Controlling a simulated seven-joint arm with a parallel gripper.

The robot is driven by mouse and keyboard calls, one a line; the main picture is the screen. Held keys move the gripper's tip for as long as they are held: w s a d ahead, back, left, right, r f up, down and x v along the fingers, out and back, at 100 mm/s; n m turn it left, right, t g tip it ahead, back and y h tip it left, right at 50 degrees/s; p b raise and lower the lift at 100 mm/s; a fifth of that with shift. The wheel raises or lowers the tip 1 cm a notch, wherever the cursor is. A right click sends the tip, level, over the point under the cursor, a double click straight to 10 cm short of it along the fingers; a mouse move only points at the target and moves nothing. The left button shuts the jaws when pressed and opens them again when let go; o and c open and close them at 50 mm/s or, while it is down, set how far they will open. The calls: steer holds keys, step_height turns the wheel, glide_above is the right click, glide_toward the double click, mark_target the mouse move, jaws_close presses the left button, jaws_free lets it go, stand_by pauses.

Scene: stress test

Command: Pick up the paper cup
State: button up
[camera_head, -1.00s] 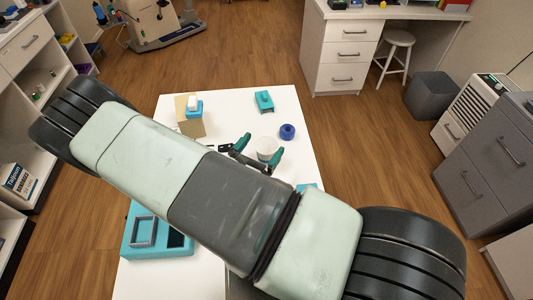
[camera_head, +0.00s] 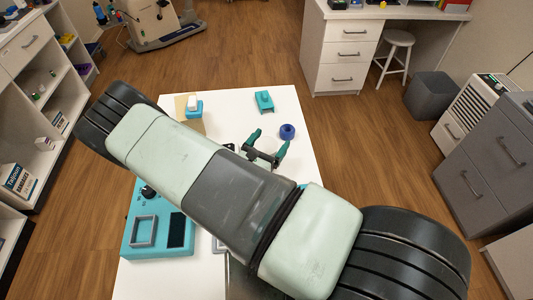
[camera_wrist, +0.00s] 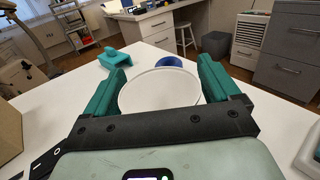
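The paper cup (camera_wrist: 160,88) shows in the wrist view as a large white round shape with a thin rim, between my two green fingers. Its left edge lies close against the left finger in the picture; a small gap shows on the right. I cannot tell whether either finger touches it. My gripper (camera_wrist: 162,90) has its fingers wide apart, one on each side of the cup. In the head view my gripper (camera_head: 268,143) is over the white table, and I cannot make the cup out there.
A blue ring (camera_head: 287,131) and a teal object (camera_head: 264,101) lie beyond the gripper on the white table (camera_head: 230,101). A cardboard box (camera_head: 186,108) with a teal-and-white item (camera_head: 193,108) is at the far left. A teal device (camera_head: 148,235) lies at the near left.

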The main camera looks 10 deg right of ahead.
steer(key=c, duration=0.8)
